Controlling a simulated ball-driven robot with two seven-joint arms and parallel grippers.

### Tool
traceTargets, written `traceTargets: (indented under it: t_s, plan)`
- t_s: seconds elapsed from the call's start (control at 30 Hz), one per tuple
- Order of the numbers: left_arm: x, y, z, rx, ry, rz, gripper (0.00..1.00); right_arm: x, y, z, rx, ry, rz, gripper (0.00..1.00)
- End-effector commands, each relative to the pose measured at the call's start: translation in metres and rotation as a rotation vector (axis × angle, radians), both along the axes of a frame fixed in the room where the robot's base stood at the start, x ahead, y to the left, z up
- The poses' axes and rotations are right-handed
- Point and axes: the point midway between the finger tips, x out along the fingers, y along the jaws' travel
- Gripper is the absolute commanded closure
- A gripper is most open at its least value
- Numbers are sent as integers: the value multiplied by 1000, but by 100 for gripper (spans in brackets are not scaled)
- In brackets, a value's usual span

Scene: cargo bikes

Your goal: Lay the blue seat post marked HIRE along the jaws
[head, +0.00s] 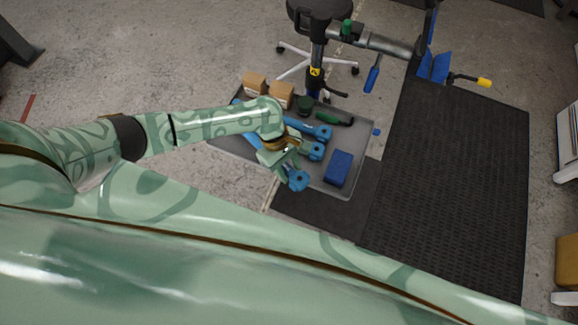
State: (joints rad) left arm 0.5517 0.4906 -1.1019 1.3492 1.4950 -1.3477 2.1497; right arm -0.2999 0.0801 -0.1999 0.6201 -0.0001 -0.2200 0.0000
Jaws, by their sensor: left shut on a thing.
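My left gripper (286,167) is over the grey tray (345,191), shut on a blue post whose round end (298,180) shows just below the fingers. The rest of that post is hidden by my gripper and arm. Two more blue posts, an upper one (320,132) and a lower one (314,150), lie in the tray beside it. No HIRE mark is legible, so I cannot tell which post bears it. A clamp with blue jaws (438,66) is on the arm of the repair stand at the upper right. My right gripper is out of view.
The stand's post (317,55) rises behind the tray. A black ribbed mat (455,180) at right is clear.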

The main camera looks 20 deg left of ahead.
Motion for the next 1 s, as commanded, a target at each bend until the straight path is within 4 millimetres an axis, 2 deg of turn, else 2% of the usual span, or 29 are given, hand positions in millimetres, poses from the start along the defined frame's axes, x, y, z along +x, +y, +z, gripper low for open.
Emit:
traceTargets:
  t_s: [0.2, 0.23, 0.3, 0.67, 0.77, 1.0]
  plan:
    - [0, 0, -6, 0, -1, 0, 95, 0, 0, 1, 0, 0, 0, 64]
    - [0, 0, -7, 0, 0, 0, 60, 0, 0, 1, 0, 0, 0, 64]
    - [0, 0, -7, 0, 0, 0, 40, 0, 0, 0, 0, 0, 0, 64]
    - [0, 0, -3, -1, -1, -1, 40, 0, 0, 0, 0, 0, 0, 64]
    - [2, 4, 12, 1, -2, -1, 40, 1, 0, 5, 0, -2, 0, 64]
    - [11, 24, 69, 2, -4, -1, 40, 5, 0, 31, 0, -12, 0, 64]
